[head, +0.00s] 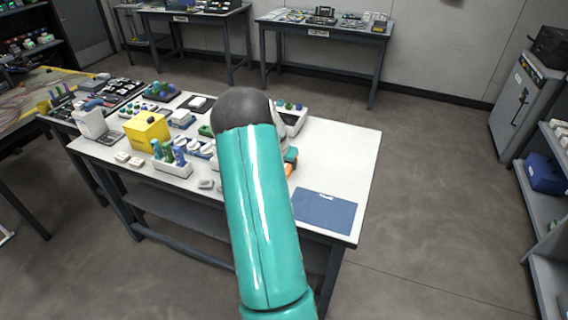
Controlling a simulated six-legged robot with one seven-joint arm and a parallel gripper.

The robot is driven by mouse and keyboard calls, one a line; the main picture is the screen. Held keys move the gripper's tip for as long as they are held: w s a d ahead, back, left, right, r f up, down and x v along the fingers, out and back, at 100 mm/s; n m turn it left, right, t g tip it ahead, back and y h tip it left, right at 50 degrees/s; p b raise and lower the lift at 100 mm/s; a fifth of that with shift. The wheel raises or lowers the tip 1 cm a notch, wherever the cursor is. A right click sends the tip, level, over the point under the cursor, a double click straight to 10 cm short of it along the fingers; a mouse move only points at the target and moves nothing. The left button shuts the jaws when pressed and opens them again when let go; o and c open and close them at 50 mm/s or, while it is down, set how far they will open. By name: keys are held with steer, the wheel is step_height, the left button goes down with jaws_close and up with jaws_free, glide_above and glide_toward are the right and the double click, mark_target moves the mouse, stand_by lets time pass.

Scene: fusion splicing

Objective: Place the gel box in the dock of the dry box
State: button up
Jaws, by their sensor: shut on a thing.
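My teal arm crosses the middle of the head view and hides much of the white worktable (335,160). Only a small teal and dark part of my gripper (292,156) shows past the arm's right side, low over the table; its fingertips are hidden. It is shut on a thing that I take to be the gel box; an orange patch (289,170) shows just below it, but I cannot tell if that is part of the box. A yellow box (147,131) with a dark round spot stands at the table's left. I cannot make out which thing is the dry box or its dock.
A holder with green and blue bottles (172,165) stands in front of the yellow box. Several small white and dark items crowd the table's left half.

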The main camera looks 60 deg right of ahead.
steer(key=shift+f, duration=0.15)
steer(key=o, duration=1.2)
